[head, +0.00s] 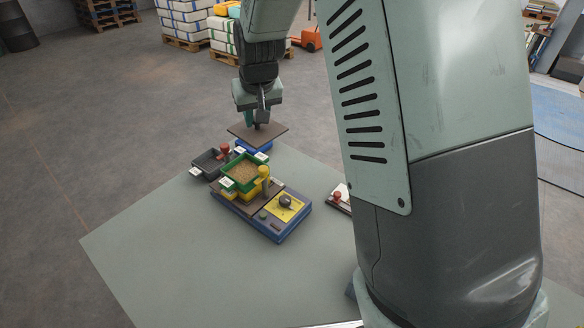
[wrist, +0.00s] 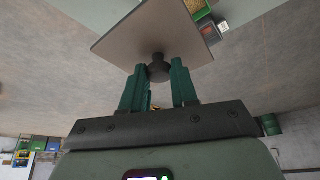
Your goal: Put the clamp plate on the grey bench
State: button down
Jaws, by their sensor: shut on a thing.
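The clamp plate (head: 250,134) is a thin, flat, brownish square with a dark knob on its upper side. My gripper (head: 258,118) is shut on that knob and holds the plate roughly level, apparently above the far end of the filler. In the wrist view, the green fingers of my gripper (wrist: 159,80) close on both sides of the knob, and the clamp plate (wrist: 150,28) spreads out beyond them. The grey bench (head: 165,260) lies below, with a wide bare surface at the left and front.
The sack filler (head: 268,228) stands on the bench, with a blue base and yellow panel. A green grain-filled tray (head: 228,171), a dark tray (head: 205,163) and a partly hidden blue tray (head: 262,146) are at its far end. A red-knobbed item (head: 338,197) lies right, partly behind my arm.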

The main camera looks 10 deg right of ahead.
jog(key=s+d+r+m+h, duration=0.1)
jog(key=s+d+r+m, duration=0.1)
jog(key=s+d+r, duration=0.3)
jog(key=s+d+m, duration=0.1)
jog(key=s+d, duration=0.2)
jog(key=d, duration=0.5)
jog(key=w+d+f, duration=0.2)
jog(key=w+f, duration=0.9)
jog(key=f, duration=0.1)
jog(key=shift+m, duration=0.3)
jog(key=shift+s+d+f+x, duration=0.15)
jog(key=shift+s+x, duration=0.35)
jog(key=shift+x, duration=2.45)
jog(key=shift+s+d+f+x, duration=0.1)
jog(key=shift+s+f+x, duration=0.3)
jog(key=shift+x, duration=2.5)
jog(key=shift+s+d+f+x, duration=0.1)
jog(key=shift+s+x, duration=0.55)
jog(key=shift+x, duration=2.3)
jog(key=shift+f, duration=0.2)
jog(key=c, duration=0.9)
grip_release()
jog(key=shift+o, duration=0.2)
